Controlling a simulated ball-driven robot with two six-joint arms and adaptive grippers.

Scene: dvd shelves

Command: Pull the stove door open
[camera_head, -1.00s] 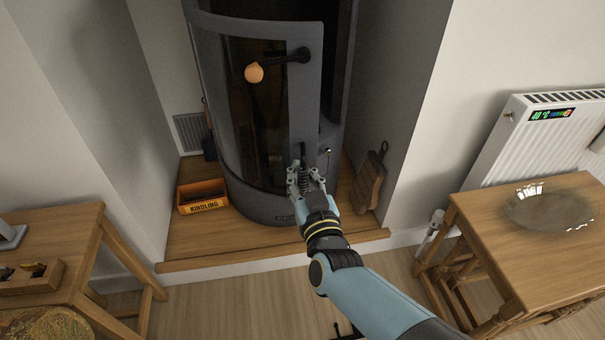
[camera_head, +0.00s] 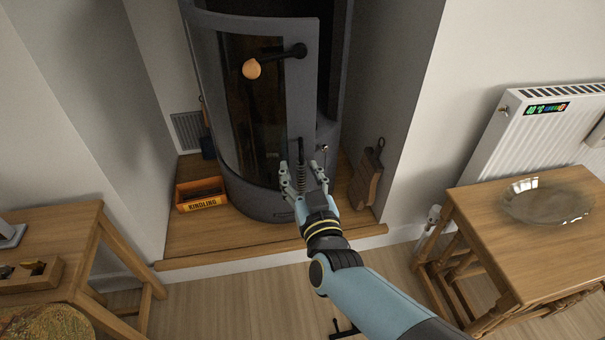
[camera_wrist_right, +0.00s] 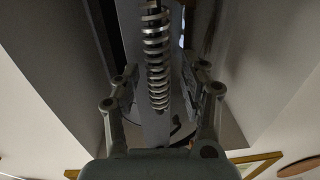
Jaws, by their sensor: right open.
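The stove (camera_head: 333,75) is dark grey and stands in the alcove. Its curved glass-fronted door (camera_head: 302,105) stands away from the body at the right edge, with a dark gap showing behind the top. A coiled spring handle (camera_head: 301,178) hangs upright at the door's lower right. My right gripper (camera_head: 304,168) is open, one finger on each side of the spring handle. In the right wrist view, the spring handle (camera_wrist_right: 156,60) lies between the spread fingers, with space on both sides. My left gripper is out of view.
A wooden knob on a black lever (camera_head: 252,68) projects from the door. An orange kindling box (camera_head: 202,195) sits left of the stove, and a wooden board (camera_head: 368,180) leans at its right. Wooden tables (camera_head: 535,240) stand right and left (camera_head: 60,225).

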